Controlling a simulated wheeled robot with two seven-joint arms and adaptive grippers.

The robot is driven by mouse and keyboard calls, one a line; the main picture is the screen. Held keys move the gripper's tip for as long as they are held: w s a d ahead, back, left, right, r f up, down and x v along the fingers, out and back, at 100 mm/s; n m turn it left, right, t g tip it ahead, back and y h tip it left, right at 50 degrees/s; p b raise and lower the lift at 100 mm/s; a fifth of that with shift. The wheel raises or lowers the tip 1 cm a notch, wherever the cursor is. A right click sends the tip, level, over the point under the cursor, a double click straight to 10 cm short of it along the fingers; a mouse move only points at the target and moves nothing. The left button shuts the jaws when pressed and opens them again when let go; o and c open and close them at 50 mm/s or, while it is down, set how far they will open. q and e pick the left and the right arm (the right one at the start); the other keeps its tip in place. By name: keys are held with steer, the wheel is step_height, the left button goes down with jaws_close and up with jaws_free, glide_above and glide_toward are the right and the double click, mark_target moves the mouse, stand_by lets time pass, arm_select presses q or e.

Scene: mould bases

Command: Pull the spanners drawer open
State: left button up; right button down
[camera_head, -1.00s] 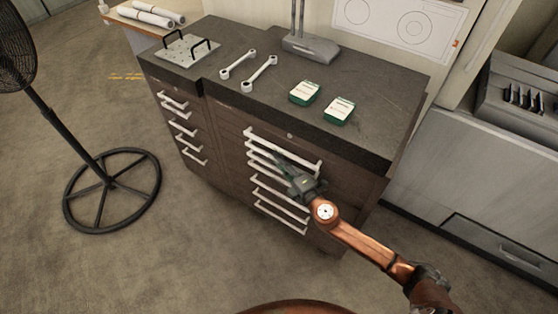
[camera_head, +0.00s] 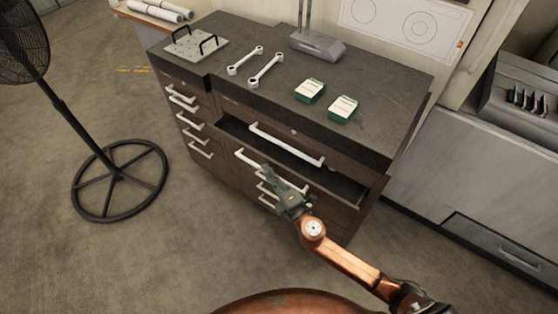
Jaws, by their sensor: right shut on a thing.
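The brown cabinet (camera_head: 215,95) has two columns of drawers with white bar handles. In the right column, the drawer (camera_head: 335,203) below the top one stands partly open, with its dark inside showing. I cannot read a label that tells whether it is the spanners drawer. My right gripper (camera_head: 271,176) is shut on this drawer's handle (camera_head: 246,157), near its middle, and partly hides the handles below. The top drawer's handle (camera_head: 285,144) is free, and that drawer is shut. My left gripper is not in view.
Two spanners (camera_head: 264,70), two green-and-white boxes (camera_head: 342,109), a plate with black handles (camera_head: 196,42) and a grey stand (camera_head: 316,46) are on the cabinet top. A fan (camera_head: 117,170) stands at left. The floor (camera_head: 185,245) in front is clear.

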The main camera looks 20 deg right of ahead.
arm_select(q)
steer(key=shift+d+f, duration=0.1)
arm_select(e)
steer(key=s+a, duration=1.2)
steer(key=a, duration=0.4)
steer(key=shift+s, duration=0.2)
steer(key=c, duration=1.9)
jaws_free()
steer(key=shift+c, duration=0.2)
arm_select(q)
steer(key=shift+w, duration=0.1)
arm_select(e)
steer(key=v, duration=1.2)
steer(key=shift+d, duration=0.1)
